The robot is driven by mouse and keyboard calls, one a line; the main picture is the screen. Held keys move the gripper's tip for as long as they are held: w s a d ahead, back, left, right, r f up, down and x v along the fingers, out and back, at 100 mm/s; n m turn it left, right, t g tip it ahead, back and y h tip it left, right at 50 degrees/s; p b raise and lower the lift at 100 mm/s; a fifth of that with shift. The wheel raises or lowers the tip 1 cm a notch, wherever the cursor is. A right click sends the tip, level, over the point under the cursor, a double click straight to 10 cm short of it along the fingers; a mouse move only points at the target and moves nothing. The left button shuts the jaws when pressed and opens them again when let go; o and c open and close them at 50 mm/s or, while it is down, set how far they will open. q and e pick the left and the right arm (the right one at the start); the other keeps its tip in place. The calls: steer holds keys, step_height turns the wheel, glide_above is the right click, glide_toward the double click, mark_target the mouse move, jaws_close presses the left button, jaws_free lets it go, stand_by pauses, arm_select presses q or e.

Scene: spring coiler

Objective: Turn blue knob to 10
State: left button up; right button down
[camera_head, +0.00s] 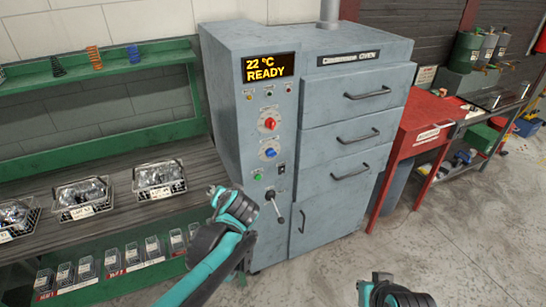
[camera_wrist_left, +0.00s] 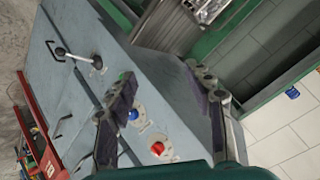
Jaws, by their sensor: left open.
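The blue knob (camera_head: 270,153) sits on a round dial on the grey oven's front panel, below the red knob (camera_head: 269,124). In the left wrist view the blue knob (camera_wrist_left: 133,114) shows beside one finger, with the red knob (camera_wrist_left: 157,148) below it. My left gripper (camera_head: 223,197) is in front of the oven, lower and left of the blue knob in the head view. In the left wrist view my left gripper (camera_wrist_left: 160,75) is open and empty, with its fingers apart. My right gripper (camera_head: 385,287) is partly in view at the bottom edge. The dial's numbers are too small to read.
The oven display (camera_head: 268,67) reads 22 °C READY. A lever (camera_head: 274,204) sticks out below the blue knob, near my left gripper. The green rack (camera_head: 110,157) with wire baskets (camera_head: 160,180) stands at left. Open floor (camera_head: 470,230) lies at right.

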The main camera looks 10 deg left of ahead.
arm_select(q)
steer(key=w+d+m+t+y, duration=0.25)
steer(key=w+d, duration=0.25)
steer(key=w, duration=0.7)
steer(key=m+t, duration=0.2)
steer(key=t, duration=0.3)
glide_toward(273, 156)
steer(key=w, duration=0.1)
steer(key=shift+g+h, duration=0.25)
steer(key=x, duration=0.8)
steer(key=shift+w+a+r+b, duration=0.1)
steer(key=shift+a+r+b, duration=0.2)
steer(key=shift+a+b, duration=0.1)
steer(key=c, duration=1.2)
